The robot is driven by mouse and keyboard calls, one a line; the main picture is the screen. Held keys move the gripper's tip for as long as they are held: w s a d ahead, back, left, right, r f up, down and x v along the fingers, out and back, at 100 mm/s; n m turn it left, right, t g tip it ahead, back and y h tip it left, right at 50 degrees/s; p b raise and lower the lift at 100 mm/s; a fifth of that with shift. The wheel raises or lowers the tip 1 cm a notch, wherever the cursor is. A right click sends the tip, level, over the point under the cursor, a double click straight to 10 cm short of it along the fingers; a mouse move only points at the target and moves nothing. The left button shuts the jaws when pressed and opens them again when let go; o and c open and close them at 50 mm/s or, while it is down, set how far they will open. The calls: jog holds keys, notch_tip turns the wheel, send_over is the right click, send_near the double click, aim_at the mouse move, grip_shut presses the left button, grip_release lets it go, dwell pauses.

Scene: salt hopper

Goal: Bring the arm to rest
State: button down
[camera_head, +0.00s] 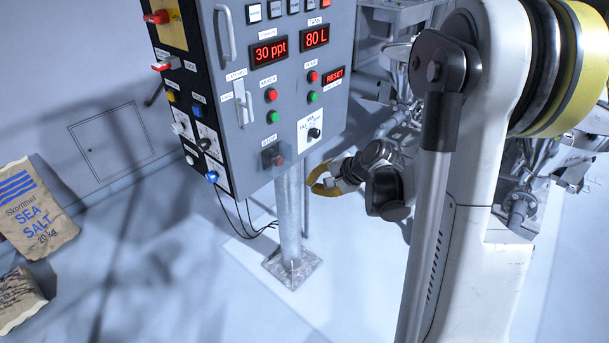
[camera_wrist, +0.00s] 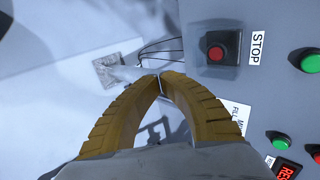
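My arm (camera_head: 480,200) fills the right side of the head view, its white link close to the camera. My gripper (camera_head: 318,182) shows beyond it, just right of the grey post and below the control panel's lower edge. In the wrist view my gripper (camera_wrist: 160,78) has its two yellow ribbed fingers bent together, tips meeting. It is shut, with nothing seen between the fingers. The tips are apart from the red stop button (camera_wrist: 215,53), which sits up and to the right of them in that view.
The grey control panel (camera_head: 330,75) stands on a post (camera_head: 289,215) with a square foot. Its displays read 30 ppt and 80 L. A sea salt sack (camera_head: 35,210) and another sack (camera_head: 18,298) are at the left. Metal machinery stands behind my arm. The floor front-centre looks clear.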

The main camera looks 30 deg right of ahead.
jog(key=s, duration=0.1)
jog(key=s+d, duration=0.1)
jog(key=s, duration=0.1)
jog(key=s+p, duration=0.1)
jog(key=s, duration=0.1)
jog(key=shift+d+f, duration=0.1)
jog(key=shift+d, duration=0.3)
jog(key=shift+a, duration=0.1)
